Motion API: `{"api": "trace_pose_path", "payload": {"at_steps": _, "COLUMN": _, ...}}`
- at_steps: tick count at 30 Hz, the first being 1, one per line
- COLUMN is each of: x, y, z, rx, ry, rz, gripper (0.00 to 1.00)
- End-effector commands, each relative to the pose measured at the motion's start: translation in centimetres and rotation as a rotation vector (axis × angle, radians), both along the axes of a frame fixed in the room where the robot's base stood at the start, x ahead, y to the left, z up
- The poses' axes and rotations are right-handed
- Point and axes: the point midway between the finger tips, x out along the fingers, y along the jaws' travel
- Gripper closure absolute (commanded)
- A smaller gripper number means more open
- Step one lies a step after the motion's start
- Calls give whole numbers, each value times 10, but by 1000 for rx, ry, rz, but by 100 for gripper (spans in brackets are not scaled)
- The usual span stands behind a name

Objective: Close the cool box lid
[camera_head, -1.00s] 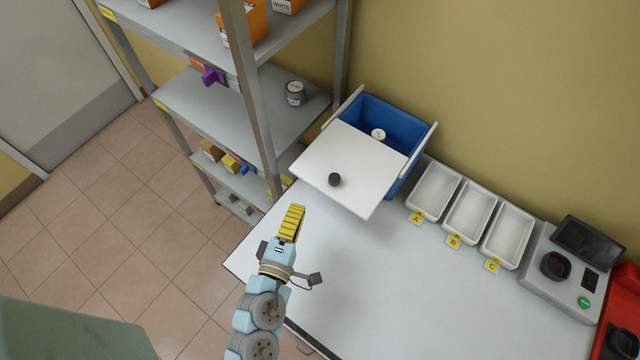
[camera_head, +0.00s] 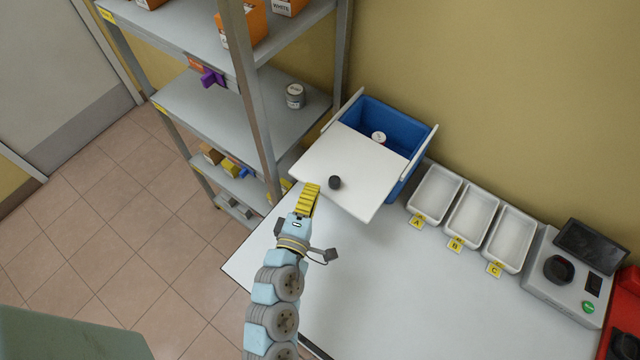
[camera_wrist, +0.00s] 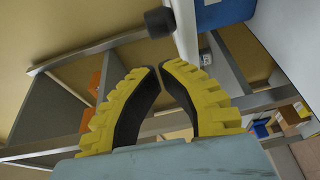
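The cool box (camera_head: 418,172) is blue and stands on the bench against the wall, partly open at the back. Its white lid (camera_head: 372,190) lies toward the front, overhanging the box, with a dark round knob (camera_head: 335,182) on top. My gripper (camera_head: 313,188), with yellow ridged fingers, is at the lid's front left edge, beside the knob; I cannot tell if it touches the lid. In the wrist view the fingertips (camera_wrist: 159,67) nearly meet with nothing between them. The knob (camera_wrist: 159,22) and lid edge (camera_wrist: 185,28) appear just beyond the tips.
A can (camera_head: 379,137) sits inside the box. White trays (camera_head: 434,195) marked A, B and C and a scale (camera_head: 565,275) stand to the right. A metal shelf unit (camera_head: 262,110) rises close on the left. The bench front (camera_head: 400,290) is clear.

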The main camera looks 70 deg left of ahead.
Motion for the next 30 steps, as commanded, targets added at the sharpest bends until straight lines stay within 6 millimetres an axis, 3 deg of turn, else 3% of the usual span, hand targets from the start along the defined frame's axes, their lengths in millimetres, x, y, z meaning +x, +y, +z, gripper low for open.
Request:
{"api": "trace_pose_path", "payload": {"at_steps": 9, "x": 18, "y": 4, "z": 2, "rx": 0, "ry": 0, "rz": -1, "gripper": 100}}
{"api": "trace_pose_path", "payload": {"at_steps": 25, "x": 20, "y": 5, "z": 0, "rx": 2, "ry": -1, "rz": 3, "gripper": 100}}
{"api": "trace_pose_path", "payload": {"at_steps": 30, "x": 21, "y": 15, "z": 1, "rx": 2, "ry": -2, "rz": 16, "gripper": 100}}
